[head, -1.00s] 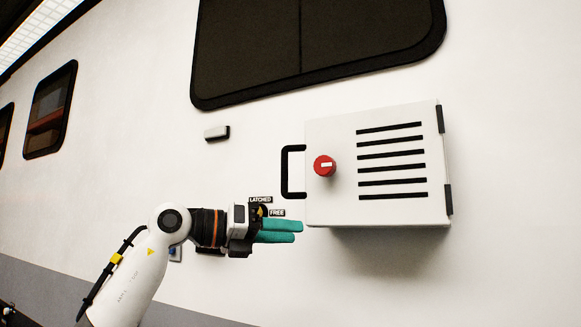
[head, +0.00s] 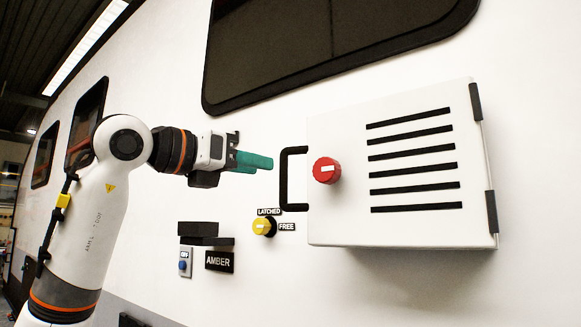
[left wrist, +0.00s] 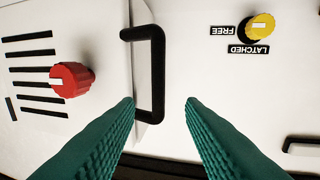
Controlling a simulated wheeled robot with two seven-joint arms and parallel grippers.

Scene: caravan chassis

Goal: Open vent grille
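The vent grille (head: 405,170) is a white box-like panel with black slots, shut against the white wall. It has a red knob (head: 327,170) with a white mark and a black D-shaped handle (head: 284,180) at its left edge. A yellow knob (head: 263,227) with LATCHED and FREE labels sits below the handle; I cannot tell its setting. My left gripper (head: 260,162), with teal fingers, is just left of the handle. In the left wrist view it is open and empty, and the handle (left wrist: 157,75) shows ahead between the fingers, apparently untouched. My right gripper is not in view.
Below my left gripper are a dark ledge (head: 205,234), a blue button (head: 184,265) and an AMBER plate (head: 219,261). A dark window (head: 340,35) is above the grille. Black hinges (head: 491,212) are at the grille's right edge. The wall around is mostly bare.

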